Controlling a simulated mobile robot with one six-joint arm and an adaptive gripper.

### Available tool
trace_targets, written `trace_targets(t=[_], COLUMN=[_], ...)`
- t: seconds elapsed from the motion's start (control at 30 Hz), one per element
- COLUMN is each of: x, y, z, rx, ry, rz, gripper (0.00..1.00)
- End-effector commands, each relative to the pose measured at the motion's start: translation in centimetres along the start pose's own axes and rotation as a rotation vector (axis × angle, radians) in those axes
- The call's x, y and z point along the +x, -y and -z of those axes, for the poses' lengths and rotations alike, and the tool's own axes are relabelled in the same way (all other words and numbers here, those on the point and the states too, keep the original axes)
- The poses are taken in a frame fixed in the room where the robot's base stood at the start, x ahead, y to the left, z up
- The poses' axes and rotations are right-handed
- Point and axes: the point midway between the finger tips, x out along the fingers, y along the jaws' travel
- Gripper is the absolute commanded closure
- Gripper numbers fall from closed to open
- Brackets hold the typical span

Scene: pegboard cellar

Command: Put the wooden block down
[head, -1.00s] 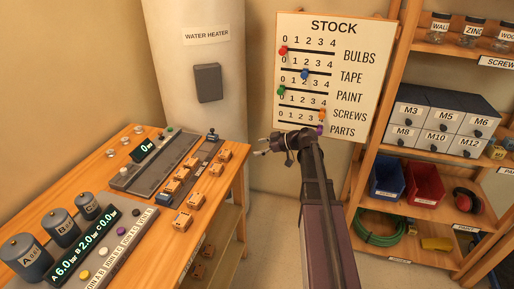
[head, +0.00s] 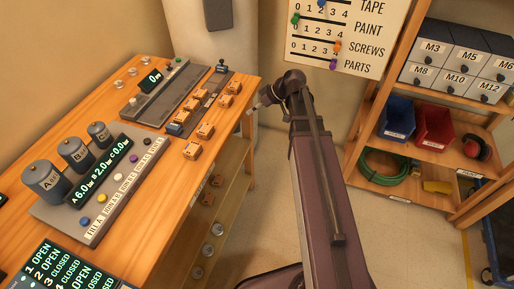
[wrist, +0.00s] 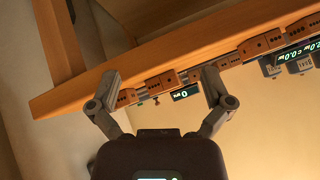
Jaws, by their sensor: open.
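Several small wooden blocks with dark dots stand on the bench in the head view, one (head: 204,131) near its right edge and another (head: 191,150) closer to me. I cannot tell which one the task means. My gripper (head: 262,98) is beside the bench's right edge, at the end of my arm. In the wrist view my gripper (wrist: 160,75) is open, its two fingers spread with nothing between them. Beyond the fingertips, a row of blocks (wrist: 161,84) shows along the wooden bench edge (wrist: 60,97).
The bench (head: 150,200) also holds grey canisters (head: 76,153), a panel with coloured buttons (head: 118,178) and a readout console (head: 155,90). A shelf (head: 400,180) with bins stands at right. Open floor (head: 400,240) lies between bench and shelf.

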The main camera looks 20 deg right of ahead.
Motion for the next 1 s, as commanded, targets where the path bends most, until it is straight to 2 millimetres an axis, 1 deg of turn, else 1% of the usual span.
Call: trace_targets(t=[0.03,0.2,0.37,0.5,0.6,0.7,1.0], x=[0.8,2.4,2.8,2.6,2.3,2.0,1.8], y=[1.6,4.9,7.5,9.2,9.9,10.3,10.3], z=[-1.1,-4.5,-7.6,-9.8,-10.8,-11.4,-11.7], rx=[0.046,0.231,0.396,0.517,0.579,0.617,0.642], ry=[0.058,0.248,0.395,0.479,0.511,0.527,0.533], rz=[-0.013,-0.109,-0.252,-0.393,-0.479,-0.537,-0.572], gripper=[0.00,0.00,0.00,0.00,0.00,0.00,0.00])
